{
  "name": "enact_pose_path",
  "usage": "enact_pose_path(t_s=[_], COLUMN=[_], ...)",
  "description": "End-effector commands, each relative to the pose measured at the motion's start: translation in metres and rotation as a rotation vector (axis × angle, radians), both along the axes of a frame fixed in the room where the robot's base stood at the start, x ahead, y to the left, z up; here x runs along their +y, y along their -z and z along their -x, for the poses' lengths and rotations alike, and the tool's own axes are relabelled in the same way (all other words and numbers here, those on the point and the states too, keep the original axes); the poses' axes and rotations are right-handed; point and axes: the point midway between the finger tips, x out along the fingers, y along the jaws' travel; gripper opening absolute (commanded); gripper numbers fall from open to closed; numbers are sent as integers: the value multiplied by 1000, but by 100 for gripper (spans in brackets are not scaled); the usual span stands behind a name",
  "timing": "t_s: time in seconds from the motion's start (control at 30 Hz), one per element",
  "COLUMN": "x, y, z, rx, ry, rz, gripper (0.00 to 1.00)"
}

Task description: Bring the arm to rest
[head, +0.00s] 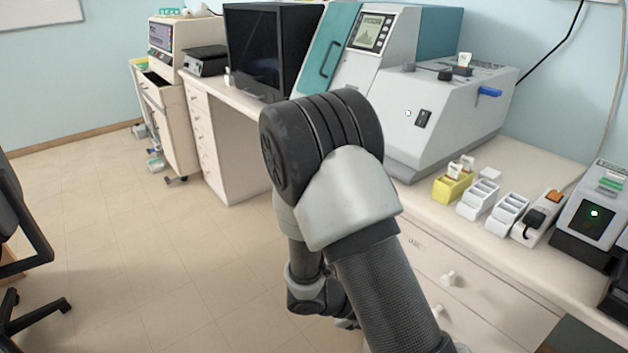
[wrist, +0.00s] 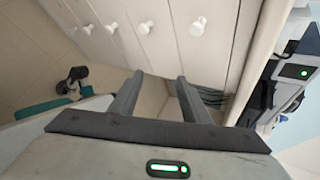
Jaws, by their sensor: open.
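My gripper (wrist: 160,78) shows in the wrist view with its two dark fingers apart and nothing between them. It is beside the front of a white drawer cabinet (wrist: 205,45) with round knobs; I cannot tell the exact gap. In the head view my arm rises from the lower right to a bent elbow in the middle, and its far part hangs down in front of the bench. The gripper itself is hidden there behind my arm.
The bench carries a large grey machine (head: 408,113), a yellow rack (head: 452,189), several white holders and a device with a dark screen (head: 594,213). A dark monitor-like box (head: 254,52) stands further back. A chair (head: 18,215) is at left. The floor between is clear.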

Motion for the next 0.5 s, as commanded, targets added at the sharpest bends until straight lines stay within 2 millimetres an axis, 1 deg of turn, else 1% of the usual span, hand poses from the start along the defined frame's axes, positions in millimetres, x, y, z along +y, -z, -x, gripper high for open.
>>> enact_pose_path(t_s=[0.03, 0.1, 0.17, 0.2, 0.27, 0.4, 0.47, 0.5], x=[-2, -3, -4, -3, -2, 4, 7, 11], y=[-24, -49, -70, -84, -103, -146, -163, -175], z=[3, 11, 19, 24, 33, 54, 63, 68], rx=[-134, -309, -455, -550, -688, -990, -1109, -1182], ry=[135, 327, 495, 608, 779, 1191, 1372, 1495], rz=[-70, -156, -227, -274, -340, -489, -551, -591], gripper=[43, 43, 43, 43, 43, 43, 43, 43])
